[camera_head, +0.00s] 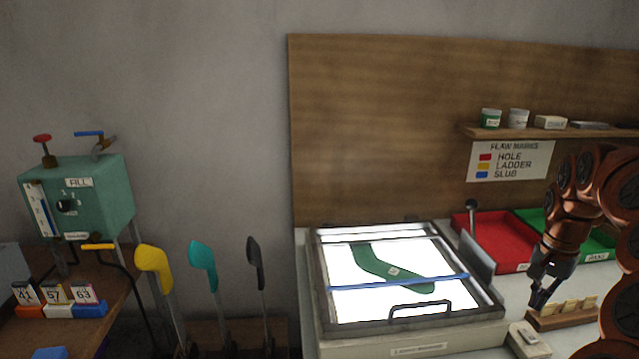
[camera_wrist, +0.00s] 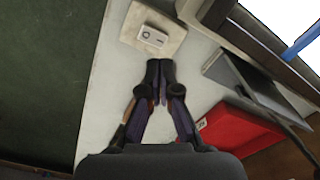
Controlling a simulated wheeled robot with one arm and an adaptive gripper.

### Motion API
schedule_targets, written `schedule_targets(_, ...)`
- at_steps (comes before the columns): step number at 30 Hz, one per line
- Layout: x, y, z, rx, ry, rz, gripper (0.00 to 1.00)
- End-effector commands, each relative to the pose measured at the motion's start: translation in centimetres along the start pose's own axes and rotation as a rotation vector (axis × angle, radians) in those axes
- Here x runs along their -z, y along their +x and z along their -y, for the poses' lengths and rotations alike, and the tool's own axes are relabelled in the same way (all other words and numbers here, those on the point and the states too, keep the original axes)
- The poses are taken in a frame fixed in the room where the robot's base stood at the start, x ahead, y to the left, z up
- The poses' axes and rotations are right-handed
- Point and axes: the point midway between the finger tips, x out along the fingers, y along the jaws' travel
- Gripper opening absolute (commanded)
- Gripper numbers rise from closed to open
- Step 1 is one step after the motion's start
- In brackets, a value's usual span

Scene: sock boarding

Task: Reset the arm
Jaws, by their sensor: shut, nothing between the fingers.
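My copper-coloured arm reaches in from the right in the head view. My gripper (camera_head: 543,290) points down above the white worktop, right of the light box (camera_head: 480,325). In the wrist view my gripper (camera_wrist: 160,82) is shut and empty, its two fingertips together. A small switch box (camera_head: 528,340) sits on the worktop near the light box; it also shows just beyond the fingertips in the wrist view (camera_wrist: 153,36). A dark green sock (camera_head: 385,272) lies flat on the lit panel under a blue bar (camera_head: 400,283).
A red tray (camera_head: 507,226) and a green tray (camera_head: 598,252) stand behind my gripper. A wooden block with tags (camera_head: 560,318) is close beside it. Left are sock boards in yellow (camera_head: 153,258), teal (camera_head: 203,255) and black (camera_head: 254,252), and a green tank (camera_head: 95,200).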

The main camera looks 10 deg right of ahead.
Motion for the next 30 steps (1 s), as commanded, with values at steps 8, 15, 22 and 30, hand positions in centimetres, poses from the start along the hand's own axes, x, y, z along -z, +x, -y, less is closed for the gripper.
schedule_targets(8, -4.0, -2.3, 2.7, 0.012, -0.145, 0.003, 0.00)
schedule_targets(15, -12.3, -5.5, 5.9, 0.018, -0.407, 0.011, 0.00)
schedule_targets(22, -21.8, -7.5, 6.0, -0.004, -0.666, 0.034, 0.00)
schedule_targets(30, -31.2, -7.9, 2.6, -0.043, -0.894, 0.074, 0.00)
